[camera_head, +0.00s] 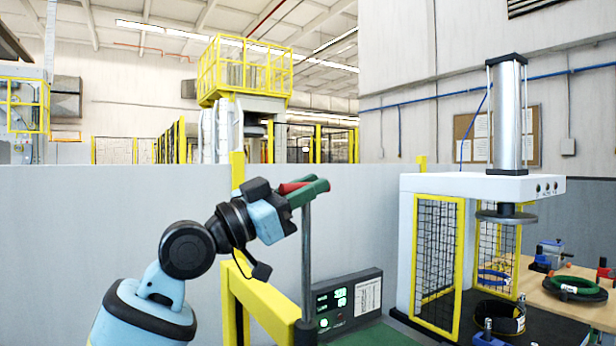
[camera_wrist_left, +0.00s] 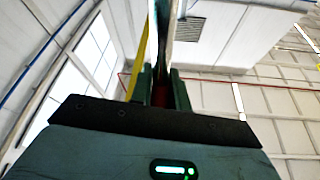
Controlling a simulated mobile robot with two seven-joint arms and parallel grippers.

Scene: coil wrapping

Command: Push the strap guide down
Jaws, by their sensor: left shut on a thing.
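My left gripper (camera_head: 308,189) has green fingers and reaches in from the left at the top of an upright grey post. It is shut on a red piece (camera_head: 290,187), which shows between the fingers. This red piece seems to be the handle of the strap guide (camera_head: 306,255), which I take to be the grey post below. The post stands upright in a dark collar at its foot. In the left wrist view the fingers (camera_wrist_left: 161,75) point away, with a little red between them. My right gripper is not in view.
A yellow frame (camera_head: 262,312) stands close left of the post. A control box (camera_head: 347,303) with green digits stands right of its foot. Further right is a white press (camera_head: 480,186) with yellow mesh guards (camera_head: 437,262). A wooden table (camera_head: 585,303) holds coils.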

